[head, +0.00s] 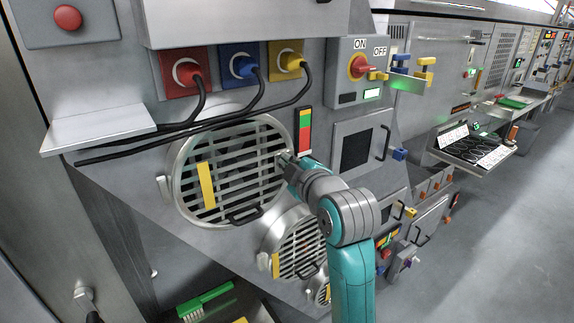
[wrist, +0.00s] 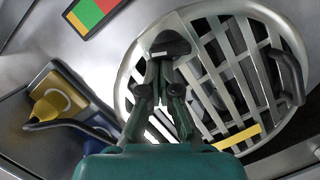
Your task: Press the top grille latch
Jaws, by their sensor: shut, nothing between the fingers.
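The top grille (head: 190,200) is a large round silver vent with slats, a yellow strip and a black handle (head: 245,215) at its lower edge. A small silver tab (head: 163,188), which looks like a latch, sticks out at its left rim. My gripper (head: 284,160) is shut and empty at the right rim of the grille. In the wrist view my gripper (wrist: 168,52) points at the grille rim (wrist: 128,72), with dark fingertips together. Any latch at that spot is hidden behind the fingers, and I cannot tell whether they touch it.
A smaller round grille (head: 300,245) sits below. A red, yellow and green indicator (head: 304,130) is just above my gripper. Black cables (head: 200,121) run above the grille from red, blue and yellow sockets. A metal shelf (head: 98,128) juts out at left. Open floor lies at right.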

